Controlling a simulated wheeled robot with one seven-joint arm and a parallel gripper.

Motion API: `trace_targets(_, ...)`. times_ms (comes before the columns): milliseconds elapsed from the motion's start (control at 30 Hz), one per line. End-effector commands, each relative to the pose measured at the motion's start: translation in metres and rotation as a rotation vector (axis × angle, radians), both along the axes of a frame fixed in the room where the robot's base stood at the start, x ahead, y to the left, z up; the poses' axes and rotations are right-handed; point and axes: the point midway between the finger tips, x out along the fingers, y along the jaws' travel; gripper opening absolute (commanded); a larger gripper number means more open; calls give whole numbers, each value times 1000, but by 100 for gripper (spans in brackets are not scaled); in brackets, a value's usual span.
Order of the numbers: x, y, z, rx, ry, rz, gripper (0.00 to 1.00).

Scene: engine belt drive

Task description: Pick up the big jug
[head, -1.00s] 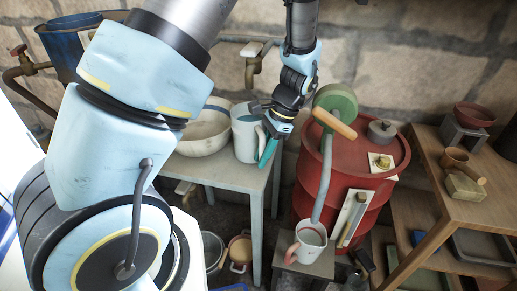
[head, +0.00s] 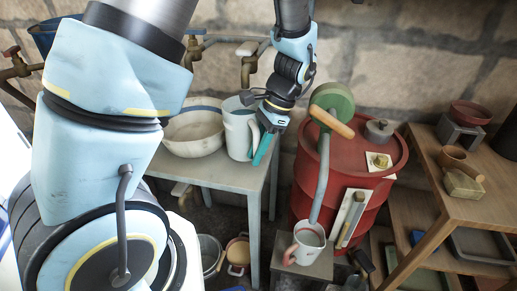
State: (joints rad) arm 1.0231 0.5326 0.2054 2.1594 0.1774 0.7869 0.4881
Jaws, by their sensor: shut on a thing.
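The big jug (head: 238,130) is pale blue-white and tall. My gripper (head: 266,138) comes down from above at the jug's right side, where the handle is. Its jaws, with a teal finger showing, are shut on the jug at the handle side. The exact grip is partly hidden by the gripper. I cannot tell whether the jug's base touches the table.
The white bowl (head: 195,133) with a blue rim is just left of the jug on the grey table (head: 222,172). A red drum (head: 360,185) stands to the right, with a green wheel (head: 335,101) nearby. A smaller mug (head: 306,242) sits on a low stool. Taps project from the wall behind.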

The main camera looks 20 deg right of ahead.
Motion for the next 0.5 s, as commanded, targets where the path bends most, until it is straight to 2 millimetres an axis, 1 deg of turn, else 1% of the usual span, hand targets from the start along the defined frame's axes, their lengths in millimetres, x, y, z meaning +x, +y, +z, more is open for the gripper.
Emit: trace_targets(500,-55,30,0,-1,0,-2,0)
